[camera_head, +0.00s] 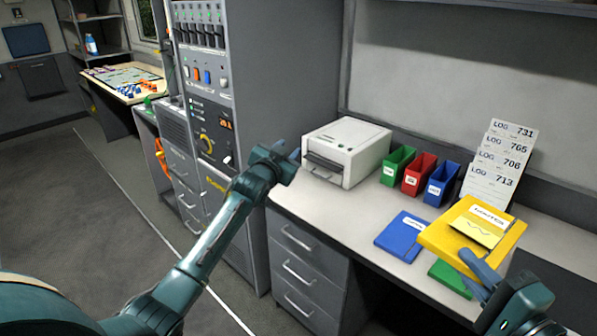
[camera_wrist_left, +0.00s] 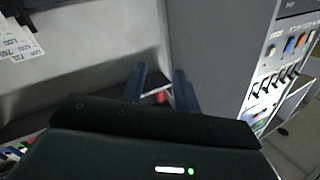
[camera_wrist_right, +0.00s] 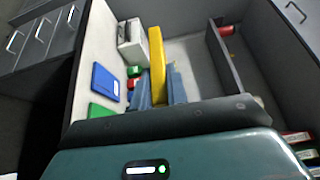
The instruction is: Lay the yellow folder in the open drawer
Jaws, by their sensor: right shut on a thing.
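The yellow folder (camera_head: 432,236), with a white label and a pale yellow sheet on its front, is held above the desk by my right gripper (camera_head: 470,262). In the right wrist view the folder (camera_wrist_right: 157,62) stands edge-on between the fingers (camera_wrist_right: 161,85). My left gripper (camera_head: 287,156) is empty, in front of the white printer's left side. Its two fingers (camera_wrist_left: 159,78) are apart in the left wrist view. The desk's drawers (camera_head: 301,268) are stacked at the left end; I cannot make out one standing open.
On the desk (camera_head: 330,207) are a blue folder (camera_head: 402,236), a green folder (camera_head: 450,278), the printer (camera_head: 350,150), green, red and blue bins (camera_head: 418,175), and a rack of log cards (camera_head: 497,165). A grey equipment cabinet (camera_head: 213,110) stands left. The floor (camera_head: 60,220) is clear.

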